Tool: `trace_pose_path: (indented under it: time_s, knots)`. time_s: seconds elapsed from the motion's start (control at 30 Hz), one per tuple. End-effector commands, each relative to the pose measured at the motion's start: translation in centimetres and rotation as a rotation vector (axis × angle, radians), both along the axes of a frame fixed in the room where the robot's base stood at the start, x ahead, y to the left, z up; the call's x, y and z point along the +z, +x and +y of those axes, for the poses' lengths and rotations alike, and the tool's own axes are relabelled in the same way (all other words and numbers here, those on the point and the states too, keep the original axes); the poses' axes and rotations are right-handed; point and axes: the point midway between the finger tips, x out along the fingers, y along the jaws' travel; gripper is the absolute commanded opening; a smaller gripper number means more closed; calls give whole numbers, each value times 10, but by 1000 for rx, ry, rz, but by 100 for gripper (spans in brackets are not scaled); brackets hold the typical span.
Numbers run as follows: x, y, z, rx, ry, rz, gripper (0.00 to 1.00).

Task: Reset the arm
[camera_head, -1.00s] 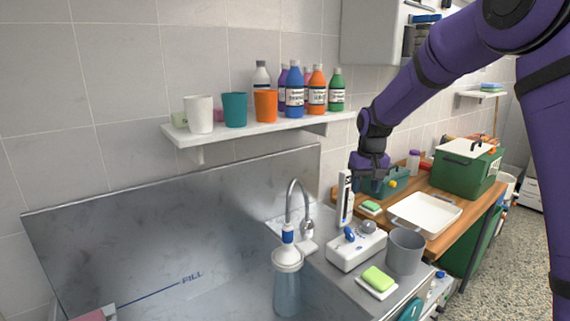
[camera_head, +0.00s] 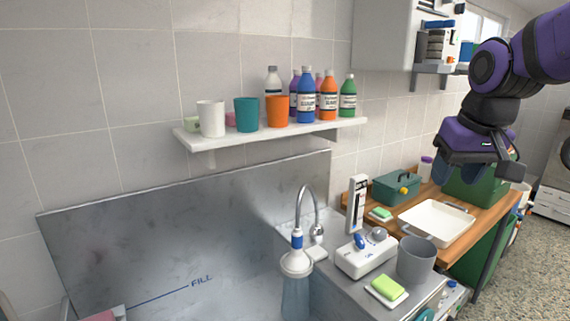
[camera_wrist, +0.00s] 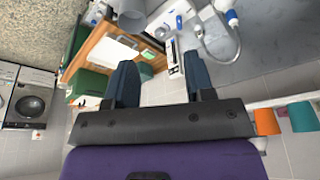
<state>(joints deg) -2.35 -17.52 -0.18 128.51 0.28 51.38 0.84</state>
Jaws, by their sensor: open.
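My gripper (camera_head: 462,172) hangs at the right of the head view, in front of the large green box (camera_head: 481,187) and above the wooden table. My purple arm folds down to it from the upper right. In the wrist view the two dark fingers (camera_wrist: 158,84) stand apart with nothing between them. The fingers touch nothing that I can see.
A wooden table (camera_head: 455,249) holds a white tray (camera_head: 437,222) and a small green toolbox (camera_head: 396,188). A shelf (camera_head: 270,134) carries cups and bottles. A steel sink (camera_head: 200,240) lies below it. A wall cabinet (camera_head: 385,35) hangs behind my arm.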

Motion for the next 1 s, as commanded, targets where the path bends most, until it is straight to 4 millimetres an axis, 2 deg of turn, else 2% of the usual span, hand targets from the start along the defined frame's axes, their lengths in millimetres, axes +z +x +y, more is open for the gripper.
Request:
trace_pose_path:
  time_s: [0.03,0.2,0.5,0.7,1.0]
  knots:
    - [3,-15,-2,-2,0,-16,49]
    - [6,-58,-6,-9,0,-58,49]
    - [-4,-126,-11,-19,-3,-125,49]
    - [-11,-150,-12,-24,-5,-150,49]
    - [-13,-155,-13,-24,-5,-154,49]
